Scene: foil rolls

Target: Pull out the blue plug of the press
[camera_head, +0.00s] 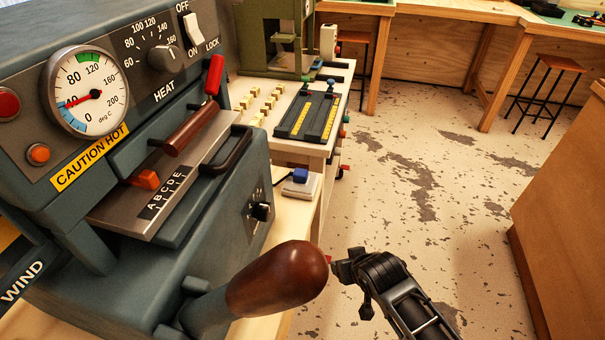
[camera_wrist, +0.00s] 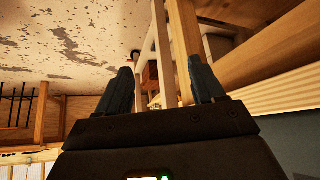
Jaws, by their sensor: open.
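The blue plug (camera_head: 300,175) sits in a small white socket block (camera_head: 302,188) on the wooden bench, right of the blue-grey machine with the HEAT dial (camera_head: 140,175). A short dark cable runs from the plug toward that machine. My gripper (camera_head: 338,268) is in the lower middle of the head view, nearer the camera than the plug and apart from it, beyond the bench's right edge. In the wrist view my gripper (camera_wrist: 164,72) is open, with nothing between its fingers. I cannot make out the plug in the wrist view.
A brown wooden handle (camera_head: 278,278) sticks out from the machine just left of my gripper. A white table (camera_head: 338,100) with yellow pieces and a green press (camera_head: 275,35) stand behind the plug. A wooden cabinet (camera_head: 565,190) is at right. The floor (camera_head: 430,200) between is clear.

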